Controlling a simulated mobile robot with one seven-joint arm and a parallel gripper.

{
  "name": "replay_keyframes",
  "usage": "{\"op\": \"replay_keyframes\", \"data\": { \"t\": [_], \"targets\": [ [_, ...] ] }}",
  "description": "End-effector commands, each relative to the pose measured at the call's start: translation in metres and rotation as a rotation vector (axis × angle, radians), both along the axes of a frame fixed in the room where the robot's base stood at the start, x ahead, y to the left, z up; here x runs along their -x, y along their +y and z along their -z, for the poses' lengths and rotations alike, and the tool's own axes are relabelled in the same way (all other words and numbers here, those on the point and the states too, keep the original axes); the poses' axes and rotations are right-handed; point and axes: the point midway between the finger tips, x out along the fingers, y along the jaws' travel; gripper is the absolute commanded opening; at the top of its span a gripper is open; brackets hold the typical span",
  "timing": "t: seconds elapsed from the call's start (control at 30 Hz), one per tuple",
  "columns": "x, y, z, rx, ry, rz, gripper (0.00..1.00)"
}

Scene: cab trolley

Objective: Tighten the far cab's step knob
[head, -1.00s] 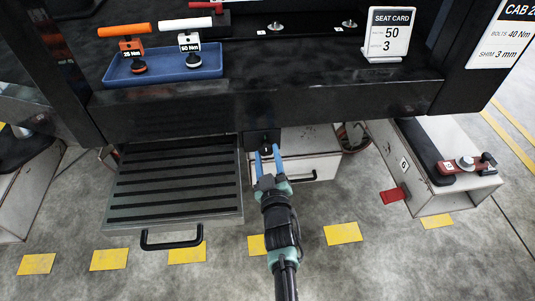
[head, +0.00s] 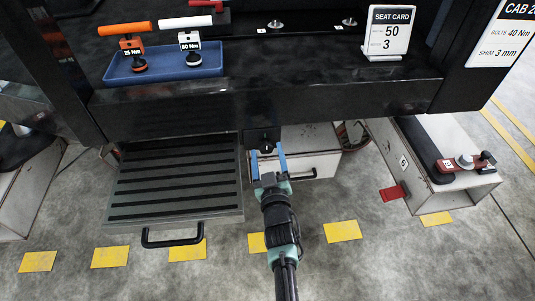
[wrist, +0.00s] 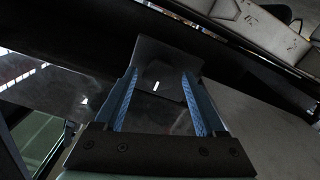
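A small dark knob (head: 266,148) sits on a black bracket (head: 262,136) under the front edge of the dark cab sill, beside the pulled-out ribbed step (head: 175,185). My gripper (head: 268,156) is just in front of the bracket. Its blue fingers are spread, one on each side of the knob, with gaps visible. In the wrist view the open fingers (wrist: 160,85) point at a dark plate (wrist: 165,58) with a small white mark. The knob's shape is not clear there. I cannot tell from the frames whether the knob is tight.
A blue tray (head: 165,70) with orange and white torque drivers stands on the sill above, with a seat card (head: 386,32) to the right. The step's handle (head: 172,240) juts forward. A drawer (head: 310,168) is behind my gripper. The right step box (head: 455,190) stands apart.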

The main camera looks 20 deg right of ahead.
Motion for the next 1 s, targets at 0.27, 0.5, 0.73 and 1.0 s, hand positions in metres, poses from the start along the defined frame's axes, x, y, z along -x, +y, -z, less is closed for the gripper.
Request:
{"op": "replay_keyframes", "data": {
  "t": [0.27, 0.5, 0.73, 1.0],
  "targets": [
    [0.0, 0.0, -0.001, 0.003, 0.0, 0.0, 0.79],
    [0.016, 0.004, -0.003, 0.003, 0.002, 0.0, 0.79],
    [0.059, 0.017, -0.004, 0.002, 0.005, 0.0, 0.79],
    [0.106, 0.031, -0.002, 0.001, 0.002, 0.001, 0.79]
  ]
}}
